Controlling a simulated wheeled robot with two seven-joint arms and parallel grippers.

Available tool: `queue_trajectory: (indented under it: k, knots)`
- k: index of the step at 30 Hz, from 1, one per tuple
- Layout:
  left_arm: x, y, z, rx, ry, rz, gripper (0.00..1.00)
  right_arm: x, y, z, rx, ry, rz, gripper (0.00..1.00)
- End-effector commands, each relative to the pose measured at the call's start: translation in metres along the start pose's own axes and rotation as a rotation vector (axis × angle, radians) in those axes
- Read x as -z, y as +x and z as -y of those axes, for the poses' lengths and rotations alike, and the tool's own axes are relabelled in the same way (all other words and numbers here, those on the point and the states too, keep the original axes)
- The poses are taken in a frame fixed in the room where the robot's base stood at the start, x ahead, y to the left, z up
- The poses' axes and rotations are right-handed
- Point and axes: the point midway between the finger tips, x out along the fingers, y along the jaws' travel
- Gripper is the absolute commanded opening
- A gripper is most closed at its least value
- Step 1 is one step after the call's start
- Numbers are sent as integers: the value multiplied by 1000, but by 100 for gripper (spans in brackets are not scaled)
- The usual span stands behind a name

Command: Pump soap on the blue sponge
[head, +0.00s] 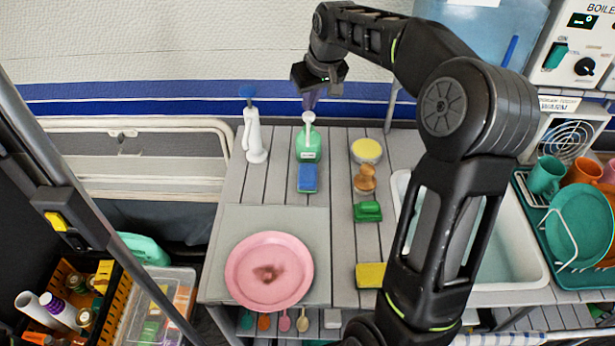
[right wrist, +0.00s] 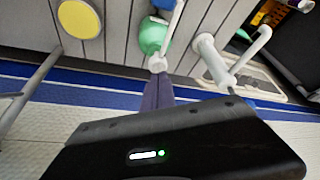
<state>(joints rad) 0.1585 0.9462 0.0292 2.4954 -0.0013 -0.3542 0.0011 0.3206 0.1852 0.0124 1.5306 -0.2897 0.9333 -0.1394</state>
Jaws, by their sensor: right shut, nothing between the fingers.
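A green soap bottle (head: 308,145) with a white pump top (head: 308,117) stands upright at the back of the grey slatted counter. The blue sponge (head: 307,178) lies just in front of it, below the spout side. My right gripper (head: 311,103) points down over the pump, shut and empty. In the right wrist view its fingertips (right wrist: 158,78) are at the white pump head (right wrist: 157,63), above the green bottle (right wrist: 153,36); I cannot tell whether they touch. The blue sponge shows only partly at that view's top edge (right wrist: 165,4). My left gripper is not in view.
A white bottle with a blue top (head: 254,136) stands left of the soap. To the right are a yellow-lidded round container (head: 367,151), a brown brush (head: 365,179), a green scrubber (head: 367,211) and a yellow sponge (head: 370,275). A stained pink plate (head: 269,248) lies in front.

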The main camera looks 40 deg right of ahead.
Motion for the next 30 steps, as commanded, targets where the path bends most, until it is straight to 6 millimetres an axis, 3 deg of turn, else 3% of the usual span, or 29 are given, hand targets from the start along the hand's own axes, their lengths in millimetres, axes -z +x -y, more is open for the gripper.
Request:
queue_trajectory:
  k: [5, 19, 30]
  knots:
    - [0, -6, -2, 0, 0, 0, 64, 3, -7, 0, 0, 0, -1, 0]
    - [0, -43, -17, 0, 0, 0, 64, 22, -52, 0, 0, 0, -1, 0]
    - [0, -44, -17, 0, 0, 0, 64, 24, -56, 0, 0, 0, -1, 0]
